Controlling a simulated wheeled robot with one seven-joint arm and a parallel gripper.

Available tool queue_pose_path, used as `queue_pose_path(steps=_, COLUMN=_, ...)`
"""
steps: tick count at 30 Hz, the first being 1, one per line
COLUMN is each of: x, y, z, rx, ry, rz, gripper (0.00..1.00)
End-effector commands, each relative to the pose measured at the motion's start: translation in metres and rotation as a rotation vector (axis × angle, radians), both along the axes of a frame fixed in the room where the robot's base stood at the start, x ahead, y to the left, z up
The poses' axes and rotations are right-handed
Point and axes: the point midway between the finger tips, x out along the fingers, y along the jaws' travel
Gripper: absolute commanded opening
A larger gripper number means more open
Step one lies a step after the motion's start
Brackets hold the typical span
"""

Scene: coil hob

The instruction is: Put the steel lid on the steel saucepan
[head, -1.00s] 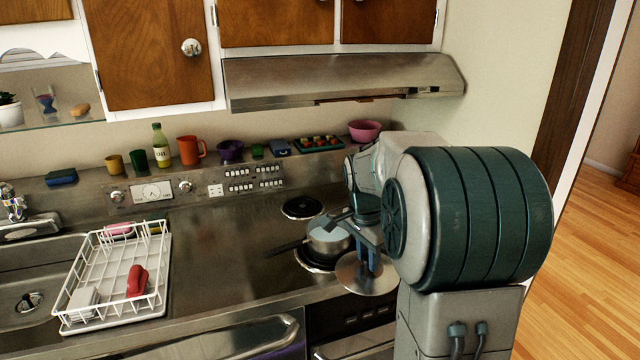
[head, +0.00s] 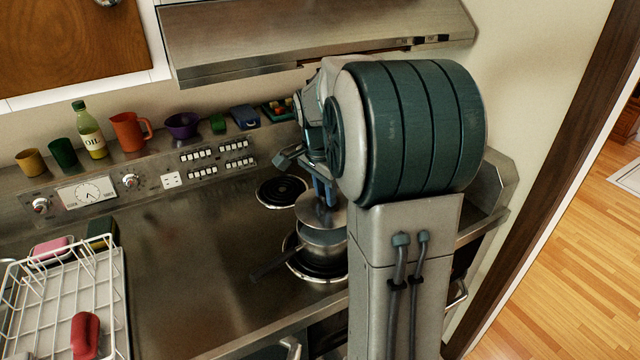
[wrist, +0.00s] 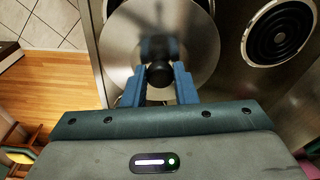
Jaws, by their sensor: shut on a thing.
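The steel lid (head: 312,213) is a round flat disc with a dark knob. My gripper (head: 323,190) is shut on the knob (wrist: 159,75), and its blue fingers show on both sides of it in the wrist view. The steel saucepan (head: 322,246) stands on the front coil of the hob, its dark handle (head: 268,271) pointing left and forward. In the head view the lid appears above the saucepan and overlaps its back rim; the pan's front opening still shows. The exact gap is hard to tell. In the wrist view the lid (wrist: 130,45) hides the pan.
A bare rear coil (head: 282,191) lies behind the pan. The counter left of the hob is clear up to a white dish rack (head: 60,300). The range hood (head: 320,40) hangs above.

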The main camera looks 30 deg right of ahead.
Motion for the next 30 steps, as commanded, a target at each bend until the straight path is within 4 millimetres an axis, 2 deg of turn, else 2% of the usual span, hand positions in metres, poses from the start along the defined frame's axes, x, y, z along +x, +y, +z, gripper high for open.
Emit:
queue_pose_path(steps=15, x=0.0, y=0.001, z=-0.04, rx=0.0, ry=0.0, rz=0.002, gripper=0.0)
queue_pose_path(steps=30, x=0.0, y=0.001, z=-0.044, rx=0.0, ry=0.0, rz=0.002, gripper=0.0)
